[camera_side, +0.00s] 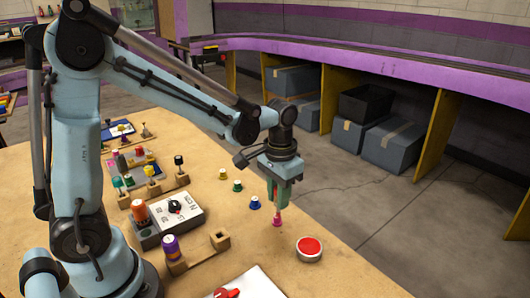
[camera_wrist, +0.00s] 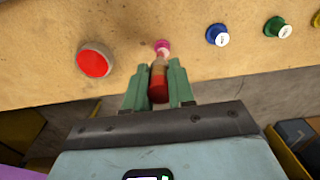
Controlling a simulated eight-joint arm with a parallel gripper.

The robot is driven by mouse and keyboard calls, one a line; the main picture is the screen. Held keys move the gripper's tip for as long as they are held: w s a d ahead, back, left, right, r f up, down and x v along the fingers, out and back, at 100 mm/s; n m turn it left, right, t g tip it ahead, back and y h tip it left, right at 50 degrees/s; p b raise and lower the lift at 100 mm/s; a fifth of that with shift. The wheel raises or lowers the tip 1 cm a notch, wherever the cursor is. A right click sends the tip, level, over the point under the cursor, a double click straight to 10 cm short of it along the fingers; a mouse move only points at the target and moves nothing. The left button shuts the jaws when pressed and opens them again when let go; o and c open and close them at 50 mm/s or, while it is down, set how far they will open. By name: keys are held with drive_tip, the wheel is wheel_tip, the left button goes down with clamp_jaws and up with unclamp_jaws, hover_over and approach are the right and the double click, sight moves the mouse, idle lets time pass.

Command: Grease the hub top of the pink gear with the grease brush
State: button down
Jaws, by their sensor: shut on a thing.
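My gripper (camera_side: 280,200) is shut on the grease brush, which points down with its red handle between the green fingers. In the wrist view, the brush (camera_wrist: 158,82) shows a red end and a brownish part between the fingertips (camera_wrist: 158,75). The pink gear (camera_side: 277,222) sits on the table directly below the brush. It also shows in the wrist view (camera_wrist: 162,45), at the far end of the brush and partly covered by it. The brush end is at or just above the gear's hub top; I cannot tell whether they touch.
Blue (camera_side: 255,202), green (camera_side: 238,186) and yellow (camera_side: 223,173) gears stand in a row behind the pink one. A red button (camera_side: 309,246) is to its right. A wooden holder (camera_side: 218,241) with a purple-topped item and a dial box (camera_side: 175,212) are to its left.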

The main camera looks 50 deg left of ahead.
drive_tip(key=shift+a, duration=0.55)
drive_tip(key=shift+d, duration=0.75)
drive_tip(key=shift+r, duration=4.05)
drive_tip(key=shift+f, duration=0.1)
